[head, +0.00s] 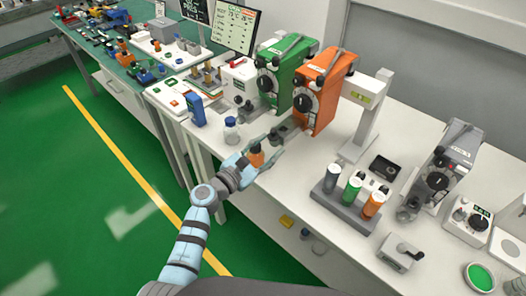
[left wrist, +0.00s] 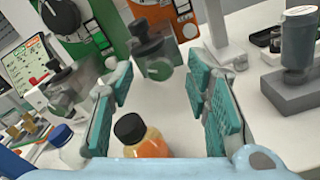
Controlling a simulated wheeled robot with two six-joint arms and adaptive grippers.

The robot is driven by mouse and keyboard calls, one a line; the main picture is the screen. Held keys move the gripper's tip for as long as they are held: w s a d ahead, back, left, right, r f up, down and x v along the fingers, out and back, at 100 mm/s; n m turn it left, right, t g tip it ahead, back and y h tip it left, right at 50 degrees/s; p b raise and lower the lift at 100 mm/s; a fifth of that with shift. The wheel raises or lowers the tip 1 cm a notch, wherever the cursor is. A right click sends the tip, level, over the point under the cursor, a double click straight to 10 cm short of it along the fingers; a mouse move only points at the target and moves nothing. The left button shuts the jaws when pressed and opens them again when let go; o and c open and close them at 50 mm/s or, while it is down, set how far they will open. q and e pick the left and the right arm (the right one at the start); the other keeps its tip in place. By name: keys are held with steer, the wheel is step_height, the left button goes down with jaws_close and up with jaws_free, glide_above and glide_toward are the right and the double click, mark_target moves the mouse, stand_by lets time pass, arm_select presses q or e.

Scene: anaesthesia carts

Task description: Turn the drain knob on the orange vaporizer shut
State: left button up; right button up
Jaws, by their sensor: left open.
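The orange vaporizer (head: 318,92) stands on the white bench, with a dark round dial on its front. Its lower front also shows at the top of the left wrist view (left wrist: 180,22). A grey fitting with a dark knob (head: 284,131) sticks out low at its front; it also shows in the left wrist view (left wrist: 154,52), beyond and between the fingertips. My left gripper (head: 273,145) is open, its teal pads apart, in front of this fitting and not touching it. The knob's exact setting cannot be told.
An orange bottle with a black cap (left wrist: 140,138) stands close to the left gripper's fingers. The green vaporizer (head: 283,68) is just left of the orange one. A blue-capped bottle (head: 231,130) stands left; a rack of cylinders (head: 340,212) stands right.

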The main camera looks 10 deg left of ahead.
arm_select(q)
steer(key=v, duration=1.2)
steer(key=shift+d, duration=0.1)
